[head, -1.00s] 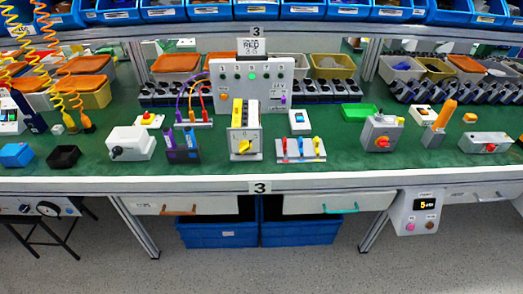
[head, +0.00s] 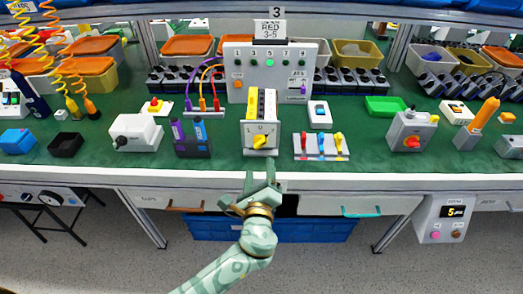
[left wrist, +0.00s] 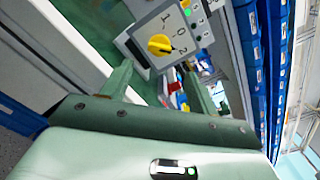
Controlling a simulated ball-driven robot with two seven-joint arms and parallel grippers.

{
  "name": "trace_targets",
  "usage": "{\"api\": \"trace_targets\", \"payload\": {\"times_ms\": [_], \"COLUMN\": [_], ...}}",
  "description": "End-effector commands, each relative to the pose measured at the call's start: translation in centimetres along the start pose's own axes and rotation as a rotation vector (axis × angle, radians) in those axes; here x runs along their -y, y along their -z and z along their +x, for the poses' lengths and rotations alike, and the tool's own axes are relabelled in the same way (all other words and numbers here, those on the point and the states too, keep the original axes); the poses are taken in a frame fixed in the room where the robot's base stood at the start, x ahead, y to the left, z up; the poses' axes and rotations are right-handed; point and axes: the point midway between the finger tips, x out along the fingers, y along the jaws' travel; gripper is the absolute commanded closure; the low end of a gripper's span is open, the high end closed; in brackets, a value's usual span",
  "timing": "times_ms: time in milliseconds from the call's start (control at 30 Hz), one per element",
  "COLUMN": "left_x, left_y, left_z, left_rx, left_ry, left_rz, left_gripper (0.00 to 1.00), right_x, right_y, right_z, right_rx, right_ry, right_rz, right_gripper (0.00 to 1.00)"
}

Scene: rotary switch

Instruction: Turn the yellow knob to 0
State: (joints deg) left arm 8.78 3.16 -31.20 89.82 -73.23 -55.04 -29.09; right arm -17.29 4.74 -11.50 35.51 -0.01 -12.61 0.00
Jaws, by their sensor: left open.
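The yellow knob (head: 260,141) sits on the pale front face of a box-shaped rotary switch (head: 249,128) with yellow and black parts on top. In the left wrist view the yellow knob (left wrist: 160,45) shows near the top, with dial marks including 0 and 2 around it. I cannot tell surely which mark it points to. My left gripper (head: 260,174) is open and empty in front of the table edge, below the knob and apart from it. In the left wrist view its fingers (left wrist: 158,75) are spread, with the knob beyond them. My right gripper is not in view.
Purple and blue connectors (head: 190,138) stand left of the switch. A plate with red, blue and yellow levers (head: 321,146) lies to its right. A grey panel (head: 270,75) stands behind it. The table's front edge (head: 330,181) is between my gripper and the switch.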

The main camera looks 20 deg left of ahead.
Motion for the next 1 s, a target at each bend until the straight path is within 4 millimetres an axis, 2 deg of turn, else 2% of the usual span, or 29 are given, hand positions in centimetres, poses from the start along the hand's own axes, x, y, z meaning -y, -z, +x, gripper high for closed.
{"api": "trace_targets", "payload": {"times_ms": [100, 300, 500, 767, 833, 933, 1000], "left_x": [-0.2, -0.2, -0.2, -0.1, -0.1, -0.1, -0.1], "left_y": [0.1, 0.2, 0.1, 0.0, 0.0, 0.1, 0.1], "left_z": [3.2, 6.9, 8.5, 8.7, 8.7, 8.7, 8.7], "left_rx": [0.001, -0.001, -0.002, -0.002, -0.002, -0.002, -0.002], "left_ry": [-0.001, -0.002, -0.003, -0.002, -0.002, -0.002, -0.002], "left_rz": [0.000, 0.000, 0.000, -0.001, -0.002, -0.001, -0.001], "left_gripper": [0.40, 0.40, 0.40, 0.40, 0.54, 0.82, 0.85], "right_x": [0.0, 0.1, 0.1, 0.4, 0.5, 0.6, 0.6], "right_y": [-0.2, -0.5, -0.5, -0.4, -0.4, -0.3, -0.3], "right_z": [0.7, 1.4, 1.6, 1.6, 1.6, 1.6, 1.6], "right_rx": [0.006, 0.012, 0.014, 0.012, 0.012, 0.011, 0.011], "right_ry": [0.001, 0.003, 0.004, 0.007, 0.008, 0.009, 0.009], "right_rz": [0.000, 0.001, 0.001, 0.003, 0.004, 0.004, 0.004], "right_gripper": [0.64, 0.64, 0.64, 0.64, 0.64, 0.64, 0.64]}}
